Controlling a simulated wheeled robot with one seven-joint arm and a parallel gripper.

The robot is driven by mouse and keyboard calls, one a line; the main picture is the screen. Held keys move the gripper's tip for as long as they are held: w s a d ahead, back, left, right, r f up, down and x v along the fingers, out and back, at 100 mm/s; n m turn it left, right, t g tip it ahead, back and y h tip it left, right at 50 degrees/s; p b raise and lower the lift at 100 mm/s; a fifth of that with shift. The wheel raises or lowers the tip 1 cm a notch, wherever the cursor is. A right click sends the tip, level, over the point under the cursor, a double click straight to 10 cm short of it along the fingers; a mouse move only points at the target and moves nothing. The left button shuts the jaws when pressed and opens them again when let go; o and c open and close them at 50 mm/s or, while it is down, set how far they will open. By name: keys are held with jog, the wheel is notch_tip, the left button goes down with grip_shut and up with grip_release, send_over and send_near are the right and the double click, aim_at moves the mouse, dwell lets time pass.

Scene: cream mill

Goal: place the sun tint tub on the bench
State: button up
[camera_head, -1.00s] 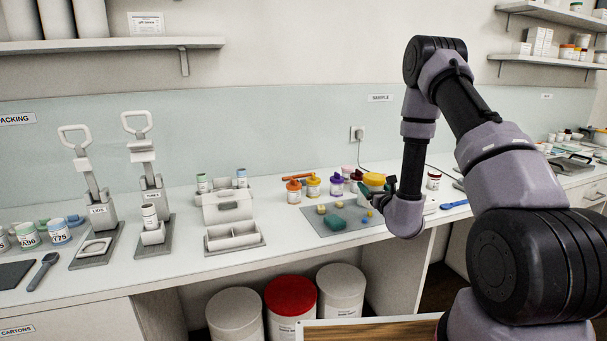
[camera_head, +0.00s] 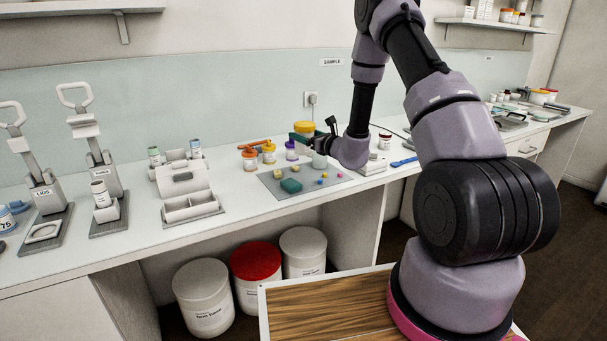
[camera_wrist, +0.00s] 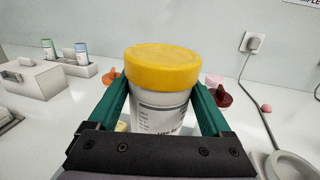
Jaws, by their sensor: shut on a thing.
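A white tub with a wide yellow lid (camera_wrist: 163,68) sits upright between the green fingers of my gripper (camera_wrist: 160,110) in the wrist view. The fingers are shut on its sides, and its label is too small and partly covered to read. In the head view its yellow lid (camera_head: 304,128) shows above my gripper (camera_head: 308,138), behind the grey mat. The tub's lower part is hidden there by the gripper. It appears held above the white bench (camera_head: 235,190).
Orange-lidded (camera_head: 250,158) and purple-lidded (camera_head: 291,150) tubs stand behind the grey mat (camera_head: 268,182), which holds a teal block (camera_head: 291,186) and small pieces. Bare bench lies between box and mat. A wall socket (camera_head: 312,100) has a cable.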

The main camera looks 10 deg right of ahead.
notch_tip(320, 180, down, 9)
jog(key=shift+f, duration=0.15)
jog(key=shift+f, duration=0.1)
dwell(0.3)
jog(key=o, duration=1.6)
